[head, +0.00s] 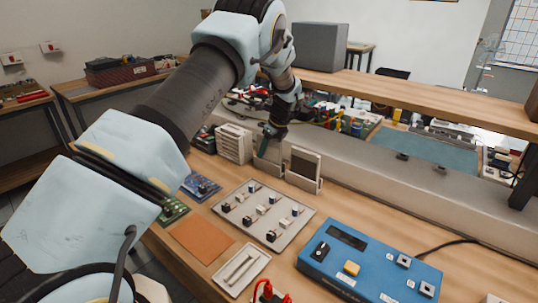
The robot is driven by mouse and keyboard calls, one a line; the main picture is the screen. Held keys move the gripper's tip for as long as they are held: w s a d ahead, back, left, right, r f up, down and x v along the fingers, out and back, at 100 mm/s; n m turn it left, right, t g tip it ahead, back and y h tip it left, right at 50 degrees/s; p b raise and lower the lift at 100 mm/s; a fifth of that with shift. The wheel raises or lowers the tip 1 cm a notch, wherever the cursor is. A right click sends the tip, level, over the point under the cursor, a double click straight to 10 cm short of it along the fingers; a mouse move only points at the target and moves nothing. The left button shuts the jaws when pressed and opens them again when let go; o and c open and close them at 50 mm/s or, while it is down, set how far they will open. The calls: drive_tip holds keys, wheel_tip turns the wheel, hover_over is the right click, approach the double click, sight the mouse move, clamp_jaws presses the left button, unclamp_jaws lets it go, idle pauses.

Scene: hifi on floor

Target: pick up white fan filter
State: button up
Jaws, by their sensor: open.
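A pale framed panel with a grey-brown face (305,161) stands upright in a light holder on the bench, against the grey rail. A white slatted block (232,143) stands to its left. Either could be the white fan filter; I cannot tell which from this view. My gripper (268,142) points down between the two, close above a second light holder (266,165). It is open. The fingertips are small and dark here, and I cannot tell whether they touch anything. A dark green piece shows at the fingertips, partly hidden.
A grey tray with small parts (262,215), an orange mat (201,240), a white tray (241,270), circuit boards (200,187) and a blue control box (368,264) lie in front.

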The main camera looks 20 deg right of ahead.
clamp_jaws()
idle(0.5)
